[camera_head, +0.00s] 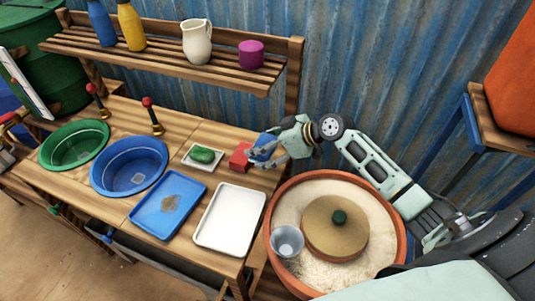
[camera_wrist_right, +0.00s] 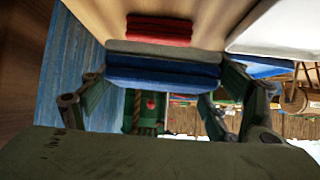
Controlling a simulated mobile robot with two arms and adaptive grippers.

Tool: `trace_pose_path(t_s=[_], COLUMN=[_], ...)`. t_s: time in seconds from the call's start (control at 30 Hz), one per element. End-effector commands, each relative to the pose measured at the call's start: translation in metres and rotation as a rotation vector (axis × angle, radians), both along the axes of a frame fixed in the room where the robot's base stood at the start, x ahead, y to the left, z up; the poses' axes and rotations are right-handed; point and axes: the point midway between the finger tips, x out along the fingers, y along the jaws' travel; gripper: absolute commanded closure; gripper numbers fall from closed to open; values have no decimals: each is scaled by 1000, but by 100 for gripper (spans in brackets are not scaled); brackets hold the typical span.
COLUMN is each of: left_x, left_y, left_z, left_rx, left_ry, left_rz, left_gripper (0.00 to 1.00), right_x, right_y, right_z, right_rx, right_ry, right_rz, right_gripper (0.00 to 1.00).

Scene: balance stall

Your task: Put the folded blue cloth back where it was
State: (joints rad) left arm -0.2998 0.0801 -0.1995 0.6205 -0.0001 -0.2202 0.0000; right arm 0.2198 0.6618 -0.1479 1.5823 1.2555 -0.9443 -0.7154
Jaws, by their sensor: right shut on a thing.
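The folded blue cloth (camera_head: 264,141) is between the fingers of my right gripper (camera_head: 266,151), at the back right corner of the wooden table. In the right wrist view the cloth (camera_wrist_right: 163,73) shows as stacked blue folds, with my right gripper's fingers (camera_wrist_right: 163,82) at both ends. A grey band (camera_wrist_right: 165,51) lies along the blue folds; I cannot tell if it is a separate cloth. A folded red cloth (camera_head: 239,157) lies on the table just left of the blue one. It also shows in the right wrist view (camera_wrist_right: 159,30). My left gripper is not in view.
A white tray (camera_head: 230,218), a blue tray (camera_head: 147,226) and a small dish (camera_head: 190,153) with a green item stand on the table. Blue (camera_head: 105,184) and green (camera_head: 45,150) basins are left. A shelf (camera_head: 170,55) overhangs the back. A round tub (camera_head: 398,235) stands right.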

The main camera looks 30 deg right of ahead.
Motion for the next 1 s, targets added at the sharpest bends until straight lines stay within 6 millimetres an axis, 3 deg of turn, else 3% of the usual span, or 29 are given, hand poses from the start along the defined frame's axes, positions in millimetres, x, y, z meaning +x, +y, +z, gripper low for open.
trace_pose_path(t_s=[0.27,0.8,1.0], left_x=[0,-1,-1], left_y=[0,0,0], left_z=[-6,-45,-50], left_rx=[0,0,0], left_ry=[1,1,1], left_rz=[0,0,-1], left_gripper=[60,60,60], right_x=[5,5,5], right_y=[-6,-6,-6], right_z=[-3,-57,-66], right_rx=[-17,-16,-16], right_ry=[2,1,0], right_rz=[38,35,35], right_gripper=[49,49,49])
